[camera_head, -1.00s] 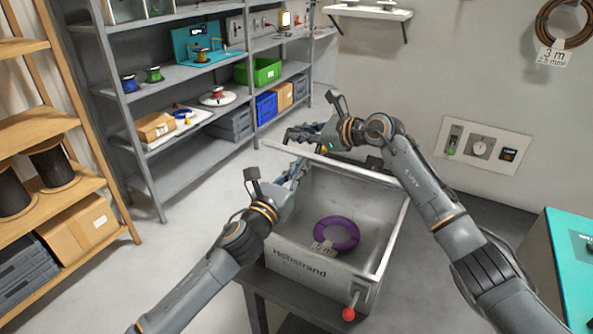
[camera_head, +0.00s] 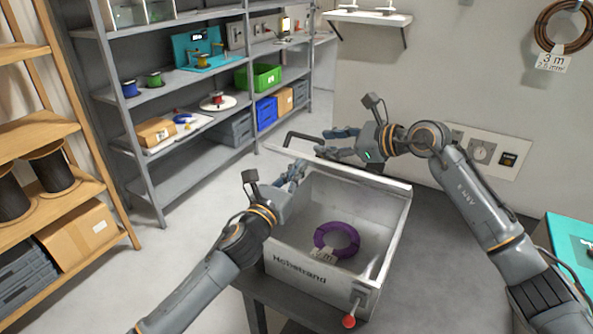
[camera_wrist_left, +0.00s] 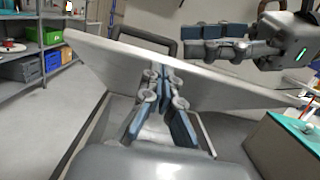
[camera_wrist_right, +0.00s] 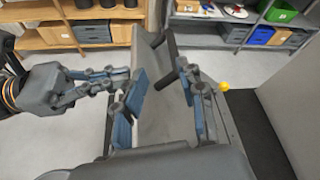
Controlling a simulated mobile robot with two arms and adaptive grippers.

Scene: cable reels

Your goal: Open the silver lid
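The silver lid (camera_head: 373,179) stands raised at the back of the grey box marked "Hobstrand" (camera_head: 280,262), seen nearly edge-on. Its inner face (camera_wrist_left: 225,88) fills the middle of the left wrist view. The black lid handle (camera_head: 294,137) sticks out on the far side; it shows in the right wrist view too (camera_wrist_right: 172,46). My left gripper (camera_head: 299,168) is inside the box opening with fingers together, close against the lid's inner face; contact is unclear. My right gripper (camera_head: 325,142) is open and empty on the far side, above the lid, clear of the handle.
A purple cable coil (camera_head: 337,240) with a tag lies in the box. A red ball knob (camera_head: 348,321) is at its front right. Shelves (camera_head: 190,75) stand behind left, a wooden rack (camera_head: 75,195) at far left. A wall panel (camera_head: 484,152) is behind right.

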